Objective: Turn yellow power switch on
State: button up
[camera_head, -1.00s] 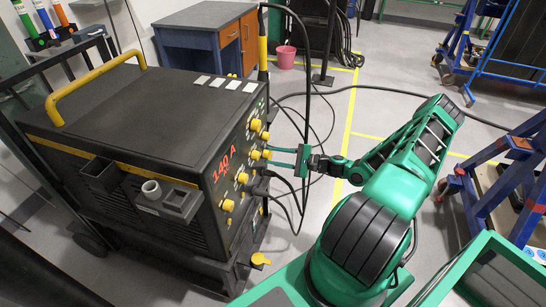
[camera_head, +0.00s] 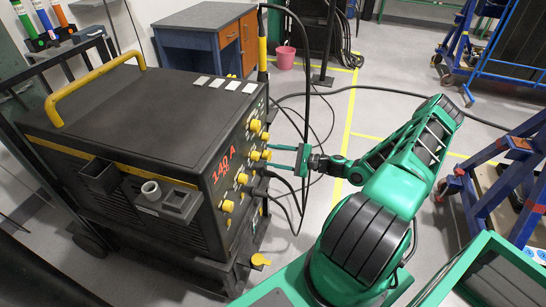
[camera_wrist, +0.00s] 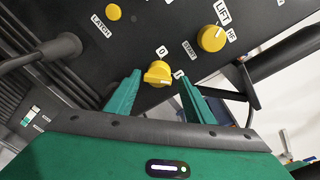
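The yellow power switch (camera_wrist: 157,74) is a round knob with a raised grip bar, on the dark front panel between the labels "0" and "1". My gripper (camera_wrist: 158,76) is open, with one green finger on each side of the switch. Small gaps seem to show between fingertips and knob; I cannot tell if either touches. In the head view my gripper (camera_head: 270,156) reaches the panel from the right, its two fingers at a yellow knob (camera_head: 266,154) in the row on the welding machine (camera_head: 130,110).
Another yellow knob (camera_wrist: 212,38) labelled "LIFT" sits to the upper right, and a small yellow button (camera_wrist: 113,12) labelled "LATCH" to the upper left. Black cables (camera_head: 292,190) hang near my gripper. A blue trestle (camera_head: 500,180) stands at right.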

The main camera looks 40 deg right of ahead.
jog(key=shift+s, duration=0.1)
jog(key=f+v, duration=0.1)
jog(key=v, duration=0.9)
jog(key=shift+s+d+r, duration=0.2)
jog(key=shift+d+r, duration=0.05)
jog(key=shift+r, duration=0.25)
